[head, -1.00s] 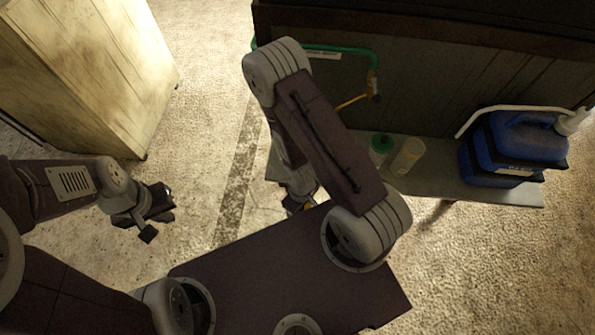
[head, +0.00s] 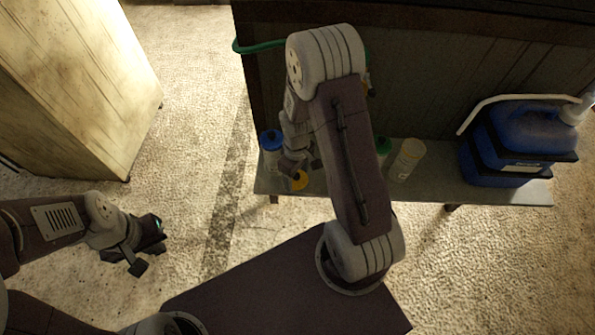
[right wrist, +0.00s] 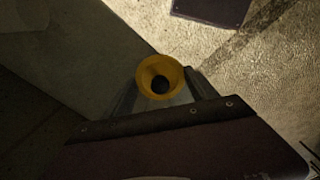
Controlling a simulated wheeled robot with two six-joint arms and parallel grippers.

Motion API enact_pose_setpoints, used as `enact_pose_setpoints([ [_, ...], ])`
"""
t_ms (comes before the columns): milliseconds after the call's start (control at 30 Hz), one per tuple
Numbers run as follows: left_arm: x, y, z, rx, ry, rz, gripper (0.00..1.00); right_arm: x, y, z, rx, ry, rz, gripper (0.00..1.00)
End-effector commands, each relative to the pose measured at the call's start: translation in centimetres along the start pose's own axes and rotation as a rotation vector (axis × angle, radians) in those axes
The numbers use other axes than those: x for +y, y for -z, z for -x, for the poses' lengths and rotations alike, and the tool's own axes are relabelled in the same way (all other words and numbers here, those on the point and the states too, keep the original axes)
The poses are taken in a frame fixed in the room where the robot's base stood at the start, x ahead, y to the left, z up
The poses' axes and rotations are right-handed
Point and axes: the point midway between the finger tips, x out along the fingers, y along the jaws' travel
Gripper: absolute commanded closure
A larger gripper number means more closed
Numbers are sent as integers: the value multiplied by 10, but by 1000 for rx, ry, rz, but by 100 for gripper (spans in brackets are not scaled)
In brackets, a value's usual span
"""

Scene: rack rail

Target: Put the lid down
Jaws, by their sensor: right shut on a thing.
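The lid (head: 299,181) is yellow and round. In the right wrist view the lid (right wrist: 160,77) shows as a yellow ring with a dark middle. My right gripper (head: 299,172) is shut on it, over the left front part of the low grey shelf (head: 440,190). The gripper hides part of the lid, and I cannot tell whether the lid touches the shelf. My left gripper (head: 148,250) is open and empty, over the floor on the left.
A blue-capped bottle (head: 270,140) stands left of my right gripper. A pale jar (head: 407,159) and a green-capped bottle (head: 383,148) stand mid-shelf, the latter partly behind my arm. A blue jug (head: 525,135) fills the right. A pale cabinet (head: 75,85) stands at upper left.

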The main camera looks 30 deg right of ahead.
Motion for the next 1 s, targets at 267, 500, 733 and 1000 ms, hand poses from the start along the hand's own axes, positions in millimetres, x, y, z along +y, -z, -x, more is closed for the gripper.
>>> enact_pose_setpoints([
  [267, 0, 0, 5, 0, 0, 0, 100, 46, 30, -6, -2, 2, -1, 72],
  [500, 0, 0, 3, 0, 0, 0, 100, 45, 30, -30, -1, 0, 0, 72],
  [733, 0, 0, 2, 0, 0, 0, 100, 44, 29, -46, -3, 2, 0, 72],
  [1000, 0, 0, 3, 0, 0, 0, 100, 48, 32, -71, 0, 0, -1, 72],
])
